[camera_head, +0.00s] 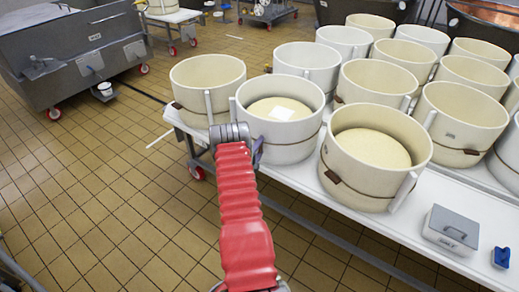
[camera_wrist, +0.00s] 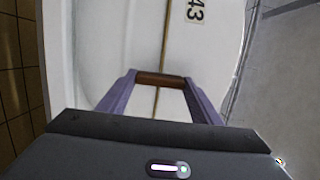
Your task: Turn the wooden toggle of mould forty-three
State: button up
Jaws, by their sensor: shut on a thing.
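Mould forty-three (camera_wrist: 110,45) is a white round mould with a cord around it and a black "43" label (camera_wrist: 194,10) in the wrist view. In the head view the white mould (camera_head: 288,152) at my gripper holds a pale cheese with a white paper on top. The brown wooden toggle (camera_wrist: 160,77) sits on the cord. My gripper (camera_wrist: 160,88) has its purple fingers shut on the toggle, one on each end. In the head view my gripper (camera_head: 258,152) is at the mould's left side, with the toggle hidden.
A cream mould with cheese (camera_head: 360,180) stands close on the right, and an empty one (camera_head: 200,85) behind left. Several more fill the white table (camera_head: 405,232). A grey box (camera_head: 452,230) and a blue item (camera_head: 501,258) lie at front right.

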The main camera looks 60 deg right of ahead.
jog(key=shift+s+f, duration=0.15)
jog(key=o, duration=1.1)
jog(key=shift+c, duration=0.2)
jog(key=shift+a, duration=0.1)
jog(key=a, duration=1.3)
jog(key=shift+s+a, duration=0.2)
jog(key=shift+a, duration=0.15)
